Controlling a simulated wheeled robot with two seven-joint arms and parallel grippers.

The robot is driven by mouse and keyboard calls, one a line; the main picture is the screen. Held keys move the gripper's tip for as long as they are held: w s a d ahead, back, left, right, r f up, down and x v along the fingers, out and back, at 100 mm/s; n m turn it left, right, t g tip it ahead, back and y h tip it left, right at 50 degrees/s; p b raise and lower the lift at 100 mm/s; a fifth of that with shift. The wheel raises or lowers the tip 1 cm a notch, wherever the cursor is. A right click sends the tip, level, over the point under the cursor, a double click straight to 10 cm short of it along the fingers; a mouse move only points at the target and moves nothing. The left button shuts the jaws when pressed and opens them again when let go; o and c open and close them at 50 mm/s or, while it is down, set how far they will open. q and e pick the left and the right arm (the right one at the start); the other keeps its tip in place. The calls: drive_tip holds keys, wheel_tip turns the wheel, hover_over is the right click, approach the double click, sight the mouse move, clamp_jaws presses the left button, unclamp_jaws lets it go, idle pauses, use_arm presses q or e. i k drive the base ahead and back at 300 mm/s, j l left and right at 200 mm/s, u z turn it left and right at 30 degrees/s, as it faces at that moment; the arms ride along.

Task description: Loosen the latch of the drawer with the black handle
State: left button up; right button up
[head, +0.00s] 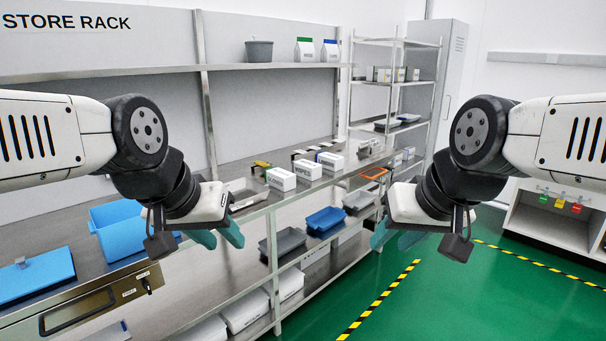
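The drawer (95,313) with the black handle (78,311) is at the lower left, under the worktop, and looks shut. A small dark latch (147,285) sits at the right end of its front, beside two white labels. My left gripper (217,239) hangs to the right of the latch and above it in the picture, apart from the drawer. Its teal fingers are spread and empty. My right gripper (394,241) is far to the right, in front of the rack and green floor. Its teal fingers are also spread and empty.
A blue bin (118,229) and a blue lid-like tray (35,277) rest on the worktop above the drawer. White boxes (281,179) and grey and blue trays (325,220) fill the rack. Green floor (440,300) is open at the lower right.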

sight(146, 285)
drive_tip(key=u, duration=1.95)
